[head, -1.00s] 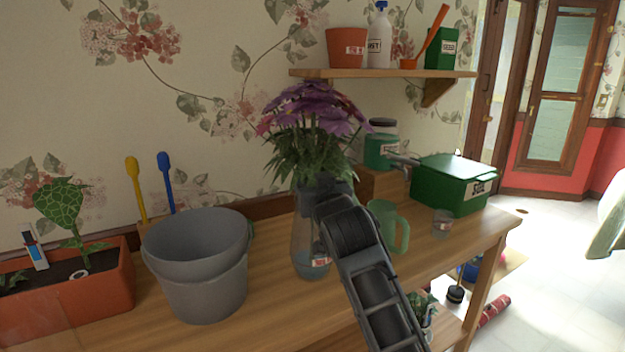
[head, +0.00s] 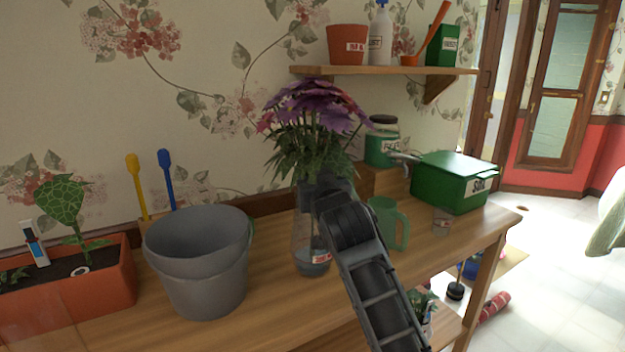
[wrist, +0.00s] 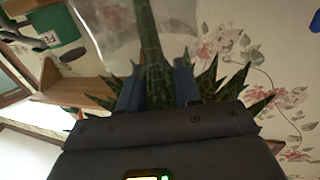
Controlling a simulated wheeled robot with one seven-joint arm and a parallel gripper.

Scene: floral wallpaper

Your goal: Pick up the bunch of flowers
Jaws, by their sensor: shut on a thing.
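The bunch of flowers (head: 312,125) has purple blooms and green leaves. It stands upright above a clear glass vase (head: 308,245) on the wooden table. My gripper (wrist: 158,88) is shut on the stems, with blue-grey fingers on either side of the green stem bundle (wrist: 150,40) in the wrist view. In the head view my dark wrist and arm cover part of the vase and hide the fingertips. The lower stems are hard to make out, and I cannot tell how far they sit inside the vase.
A grey bucket (head: 198,265) stands left of the vase, and an orange planter (head: 95,295) is farther left. A green watering can (head: 388,222), a green box (head: 455,182) and a green-labelled jar (head: 381,145) are to the right. A wall shelf (head: 385,71) overhangs behind.

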